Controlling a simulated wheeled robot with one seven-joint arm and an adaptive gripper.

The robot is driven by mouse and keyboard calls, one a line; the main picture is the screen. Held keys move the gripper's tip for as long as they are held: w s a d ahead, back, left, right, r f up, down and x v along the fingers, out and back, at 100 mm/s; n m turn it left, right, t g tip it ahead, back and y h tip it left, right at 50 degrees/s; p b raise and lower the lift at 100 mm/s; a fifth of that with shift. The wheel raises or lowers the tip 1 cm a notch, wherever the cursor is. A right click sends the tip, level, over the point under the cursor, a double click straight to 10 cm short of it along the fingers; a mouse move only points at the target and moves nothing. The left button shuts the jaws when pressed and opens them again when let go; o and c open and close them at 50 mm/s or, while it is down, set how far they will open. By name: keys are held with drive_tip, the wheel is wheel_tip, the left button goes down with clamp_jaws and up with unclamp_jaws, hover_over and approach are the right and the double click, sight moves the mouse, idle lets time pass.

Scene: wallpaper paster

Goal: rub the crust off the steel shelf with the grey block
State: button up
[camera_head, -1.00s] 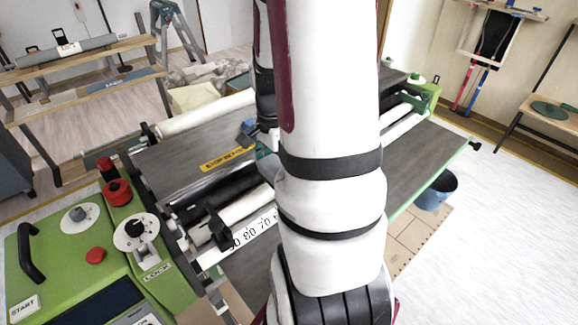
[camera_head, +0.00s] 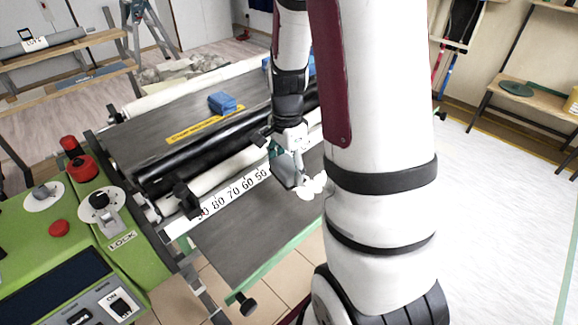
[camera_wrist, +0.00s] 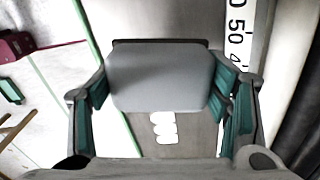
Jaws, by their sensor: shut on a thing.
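My gripper (camera_wrist: 162,100) is shut on the grey block (camera_wrist: 160,76), its teal-padded fingers on either side of it. In the head view the gripper (camera_head: 285,158) hangs over the front steel shelf (camera_head: 238,232), beside the printed scale. The white crust (camera_wrist: 164,128) shows as a short row of rounded patches on the shelf, just below the block in the wrist view. In the head view the crust (camera_head: 312,187) sits right of the block, partly hidden by my arm. I cannot tell whether the block touches the shelf.
The number scale (camera_head: 235,192) and rollers (camera_head: 225,172) run behind the shelf. A blue block (camera_head: 222,102) lies on the rear table (camera_head: 165,115). A green control panel (camera_head: 75,240) stands at left. My arm hides the shelf's right part.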

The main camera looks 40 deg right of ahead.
drive_tip(key=shift+f+b, duration=2)
drive_tip(key=shift+f, duration=1.25)
drive_tip(key=shift+r, duration=0.1)
